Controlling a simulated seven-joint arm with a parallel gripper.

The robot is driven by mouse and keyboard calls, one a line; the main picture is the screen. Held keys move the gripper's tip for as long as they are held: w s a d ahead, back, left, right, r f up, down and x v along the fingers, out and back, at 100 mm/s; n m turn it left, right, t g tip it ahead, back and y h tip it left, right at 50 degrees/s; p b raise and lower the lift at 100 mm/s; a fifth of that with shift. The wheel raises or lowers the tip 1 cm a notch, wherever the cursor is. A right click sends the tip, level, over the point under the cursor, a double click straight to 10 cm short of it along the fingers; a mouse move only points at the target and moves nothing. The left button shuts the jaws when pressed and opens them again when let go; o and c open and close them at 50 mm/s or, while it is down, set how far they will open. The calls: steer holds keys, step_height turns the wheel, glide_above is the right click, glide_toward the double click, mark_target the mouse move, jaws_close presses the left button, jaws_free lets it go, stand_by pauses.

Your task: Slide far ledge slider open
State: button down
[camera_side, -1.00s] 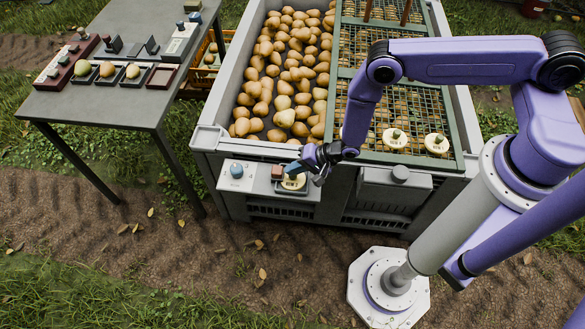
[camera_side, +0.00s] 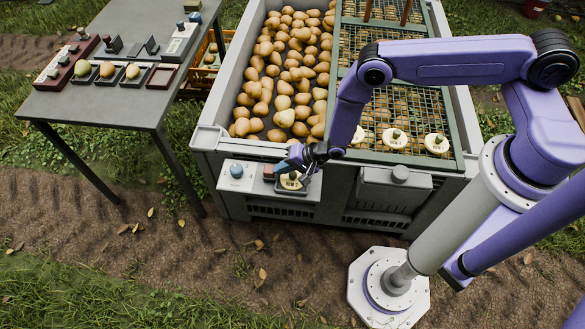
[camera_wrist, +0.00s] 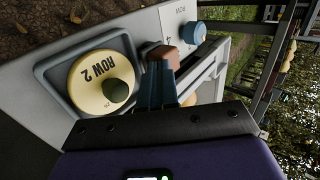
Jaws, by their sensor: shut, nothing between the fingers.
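A reddish-brown block (camera_side: 269,172), which looks like the slider's handle, stands on the grey ledge (camera_side: 258,193) at the front of the pear bin. The block also shows in the wrist view (camera_wrist: 161,58). My gripper (camera_side: 285,165) is shut and empty, with its fingertips low over the ledge, right of the block. In the wrist view my dark blue fingers (camera_wrist: 158,82) are against or very close to the block; contact is not certain. The slider's track is mostly hidden.
A blue knob (camera_side: 237,171) sits left of the block. A cream disc marked ROW 2 (camera_wrist: 97,72) lies in a grey tray beside my fingers. The pear bin (camera_side: 225,110) rises behind the ledge. A grey table (camera_side: 120,105) with small devices stands left.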

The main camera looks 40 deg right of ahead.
steer(key=shift+r, duration=0.1)
stand_by(0.3)
steer(key=v, duration=1)
stand_by(0.4)
steer(key=s+a+r+n+g+h, duration=0.1)
steer(key=s+a+r+n+g, duration=0.3)
steer(key=r, duration=0.6)
steer(key=s+r+n+t+h, duration=0.1)
steer(key=s+r+n+h, duration=0.1)
steer(key=r+n, duration=0.65)
steer(key=s+d+r+n+g+h, duration=0.3)
steer(key=s+d+r+n, duration=0.6)
steer(key=s+d+r, duration=0.6)
step_height(320, 180, up, 3)
steer(key=s, duration=0.2)
steer(key=shift+s+d, duration=0.2)
steer(key=shift+s, duration=0.1)
